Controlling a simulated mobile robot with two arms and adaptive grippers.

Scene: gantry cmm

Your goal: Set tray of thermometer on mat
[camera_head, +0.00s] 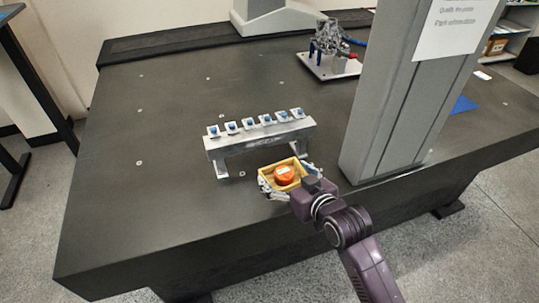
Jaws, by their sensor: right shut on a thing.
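A small yellow tray (266,178) is near the front edge of the dark table, in front of a metal rack. An orange round thing with a pale label, which looks like the thermometer (286,176), sits in the tray. My right gripper (289,179) is shut on the tray, with its fingers at the tray's left and right sides. I cannot tell whether the tray touches the table. A blue mat (464,104) lies flat on the table at the right, behind the grey column, which hides part of it. My left gripper is not in view.
The grey gantry column (390,110) stands between the tray and the mat. The metal rack (260,138) with several blue-topped pieces is just behind the tray. A metal fixture on a plate (328,66) stands farther back. The table's left side is clear.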

